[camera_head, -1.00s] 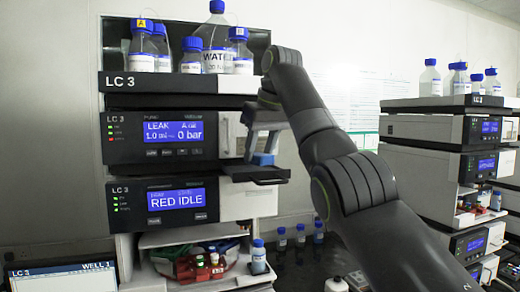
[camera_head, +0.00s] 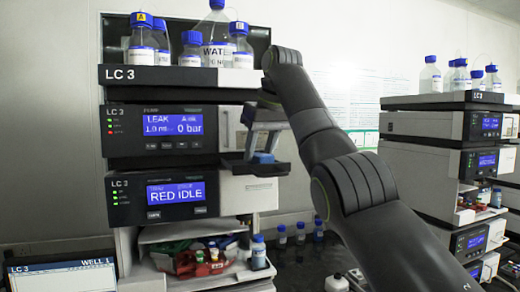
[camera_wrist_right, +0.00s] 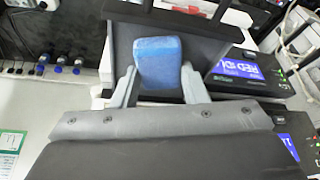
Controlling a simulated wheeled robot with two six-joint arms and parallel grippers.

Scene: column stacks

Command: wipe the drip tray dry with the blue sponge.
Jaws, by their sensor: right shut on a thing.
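The drip tray (camera_head: 238,168) is a dark shallow tray jutting from the front of the left instrument stack. It also shows as a dark surface in the right wrist view (camera_wrist_right: 206,48). The blue sponge (camera_head: 263,158) is at the tray, and fills the space between the fingers in the wrist view (camera_wrist_right: 158,50). My right gripper (camera_head: 262,150) is shut on the sponge, with one finger on each side. The sponge's underside is hidden, so I cannot tell whether it touches the tray. Any liquid in the tray cannot be made out. My left gripper is out of view.
Blue-capped bottles (camera_head: 215,42) stand on top of the left stack, above my gripper. A lower shelf holds red and green items (camera_head: 200,262) and a small bottle (camera_head: 258,252). A second stack (camera_head: 425,130) stands at the right. A screen (camera_head: 62,275) is at the lower left.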

